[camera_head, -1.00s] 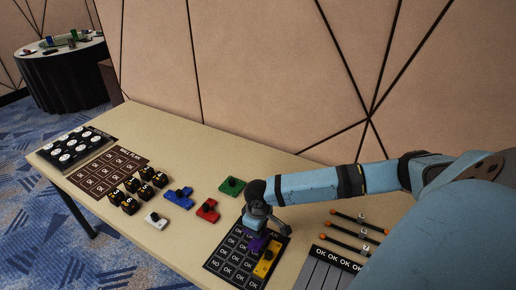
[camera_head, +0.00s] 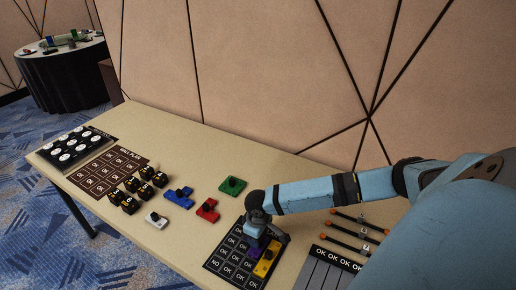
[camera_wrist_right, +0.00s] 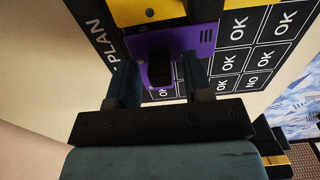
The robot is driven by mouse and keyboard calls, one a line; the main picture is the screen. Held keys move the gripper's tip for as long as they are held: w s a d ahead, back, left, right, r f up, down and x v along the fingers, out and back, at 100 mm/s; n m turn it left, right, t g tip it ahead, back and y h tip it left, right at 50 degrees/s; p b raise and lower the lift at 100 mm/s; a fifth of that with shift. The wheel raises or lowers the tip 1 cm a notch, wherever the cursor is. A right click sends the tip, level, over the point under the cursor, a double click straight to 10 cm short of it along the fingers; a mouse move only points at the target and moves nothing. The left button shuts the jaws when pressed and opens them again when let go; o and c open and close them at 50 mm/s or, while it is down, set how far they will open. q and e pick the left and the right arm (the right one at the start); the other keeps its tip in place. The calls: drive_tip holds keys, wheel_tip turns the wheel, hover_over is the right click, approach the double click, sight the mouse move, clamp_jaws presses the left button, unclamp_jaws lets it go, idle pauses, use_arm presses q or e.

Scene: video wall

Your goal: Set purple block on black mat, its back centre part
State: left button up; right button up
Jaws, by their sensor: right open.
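The purple block (camera_head: 253,246) lies on the black mat (camera_head: 221,255), beside the yellow block (camera_head: 265,264). In the right wrist view the purple block (camera_wrist_right: 197,48) is flat against the mat (camera_wrist_right: 247,57), touching or very close to the yellow block (camera_wrist_right: 145,12). My right gripper (camera_head: 262,241) is over the purple block. In the right wrist view my right gripper (camera_wrist_right: 158,77) is open, its fingers on either side of the block's black knob (camera_wrist_right: 160,69) with gaps. The hand hides part of the block and the mat's back in the head view. My left gripper is not in view.
A red block (camera_head: 206,211), a green block (camera_head: 232,186), a blue block (camera_head: 178,198) and a white block (camera_head: 156,220) stand left of the mat. Several dark rods (camera_head: 348,233) with orange ends lie to the right. Bare table surrounds the mat's left side.

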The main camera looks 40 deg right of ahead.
drive_tip(key=shift+r, duration=0.15)
wheel_tip(320, 180, up, 11)
drive_tip(key=s+a+f+t+y, duration=0.1)
drive_tip(key=a+f+t, duration=0.1)
drive_tip(key=a, duration=0.4)
drive_tip(key=s+a+f+n+t+y, duration=0.1)
drive_tip(key=s+a+f+t+y, duration=0.1)
drive_tip(key=a, duration=0.5)
drive_tip(key=s+a+f+t+y, duration=0.1)
drive_tip(key=a+f+t+y, duration=0.1)
drive_tip(key=a, duration=0.4)
drive_tip(key=shift+s+a+f, duration=0.15)
drive_tip(key=shift+f, duration=0.3)
drive_tip(key=shift+s+a+f, duration=0.1)
drive_tip(key=shift+f, duration=0.3)
drive_tip(key=s+f+m+t+h, duration=0.1)
drive_tip(key=s+f+t, duration=0.1)
drive_tip(key=s+t, duration=0.3)
drive_tip(key=s, duration=0.3)
drive_tip(key=shift+s+d+h, duration=0.15)
drive_tip(key=shift+s+h, duration=0.15)
